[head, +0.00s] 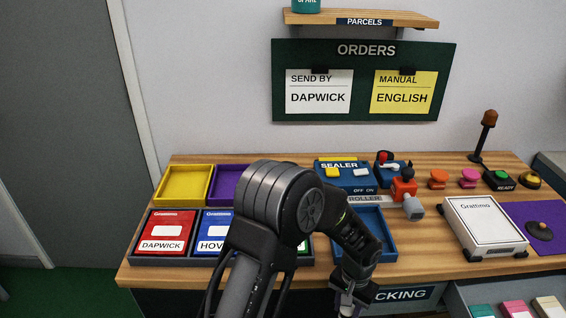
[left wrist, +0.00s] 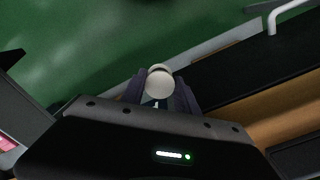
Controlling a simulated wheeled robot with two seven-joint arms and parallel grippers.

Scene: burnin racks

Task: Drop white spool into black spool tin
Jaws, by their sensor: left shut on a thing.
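My left gripper (head: 350,302) is low at the table's front edge, in front of the blue tray, pointing down. In the left wrist view the left gripper (left wrist: 158,92) is shut on a white spool (left wrist: 160,78), which shows as a pale round end between the two dark fingers. In that view green floor lies beyond the spool. In the head view the spool is mostly hidden or cut off by the bottom edge. I cannot make out a black spool tin in either view. My right gripper is not in view.
The wooden table (head: 421,266) carries a yellow tray (head: 183,204), a purple tray, a blue tray (head: 389,247), a sealer (head: 345,176), orange and pink spools (head: 468,178) and a white Grattimo box (head: 484,226). A drawer with coloured items (head: 516,307) sits low at right.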

